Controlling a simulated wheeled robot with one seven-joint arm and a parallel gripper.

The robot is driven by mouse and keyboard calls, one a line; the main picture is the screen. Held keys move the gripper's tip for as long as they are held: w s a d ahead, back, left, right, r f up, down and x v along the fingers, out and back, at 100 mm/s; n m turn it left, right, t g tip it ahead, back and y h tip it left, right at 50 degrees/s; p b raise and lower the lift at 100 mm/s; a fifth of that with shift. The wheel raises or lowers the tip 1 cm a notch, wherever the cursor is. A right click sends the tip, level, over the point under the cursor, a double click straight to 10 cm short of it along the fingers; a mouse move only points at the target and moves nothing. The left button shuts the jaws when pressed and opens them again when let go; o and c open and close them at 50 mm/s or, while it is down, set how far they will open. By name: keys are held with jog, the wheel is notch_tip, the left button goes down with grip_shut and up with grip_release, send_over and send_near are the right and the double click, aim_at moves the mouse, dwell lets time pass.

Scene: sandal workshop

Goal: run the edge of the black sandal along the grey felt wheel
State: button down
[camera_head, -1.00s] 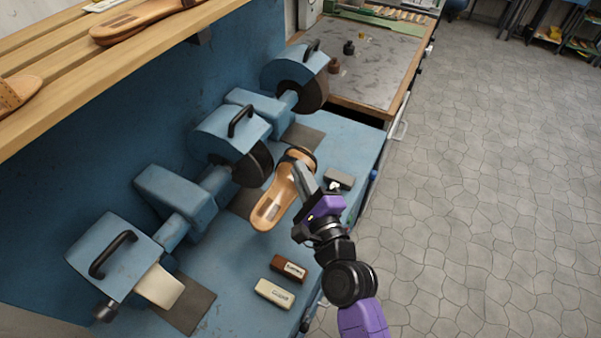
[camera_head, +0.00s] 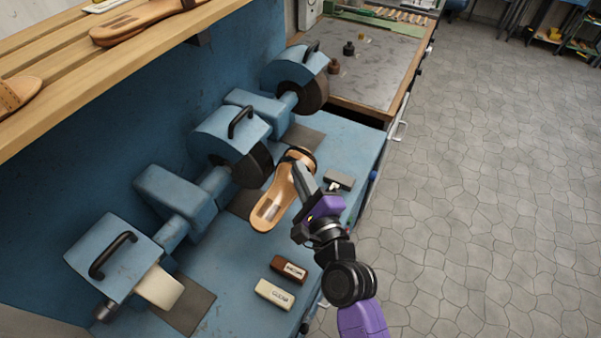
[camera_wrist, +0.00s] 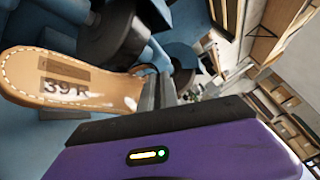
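The sandal (camera_head: 270,208) has a tan footbed with pale edge stitching and a black strap (camera_head: 301,154). My gripper (camera_head: 302,176) is shut on it near the strap end and holds it over the bench. In the wrist view the sandal (camera_wrist: 75,82) shows "39 R", with my grey fingers (camera_wrist: 158,92) at its right end. A dark grey wheel (camera_head: 254,166) under the middle blue hood is just left of the sandal. Whether they touch cannot be told. It also shows in the wrist view (camera_wrist: 105,35). A browner dark wheel (camera_head: 314,94) is farther back.
A cream wheel (camera_head: 160,287) is under the nearest hood. A red-brown block (camera_head: 288,269), a cream block (camera_head: 274,293) and a grey block (camera_head: 339,180) lie on the blue bench (camera_head: 232,290). A wooden shelf (camera_head: 90,82) overhangs at upper left. Open floor lies right.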

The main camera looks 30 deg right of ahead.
aim_at(306, 155)
jog(key=shift+w+d+r, duration=0.1)
jog(key=shift+w+d, duration=0.05)
jog(key=shift+w+d, duration=0.25)
jog(key=shift+w+d, duration=0.25)
jog(key=shift+w+a, duration=0.2)
dwell(1.5)
jog(key=shift+w+d, duration=0.25)
dwell(0.3)
jog(key=shift+w+d, duration=0.25)
jog(key=shift+w+d, duration=0.1)
jog(key=shift+w, duration=0.05)
jog(key=shift+w+d, duration=0.7)
jog(key=shift+d, duration=0.05)
dwell(0.9)
jog(key=shift+w+d, duration=0.2)
jog(key=shift+d, duration=0.1)
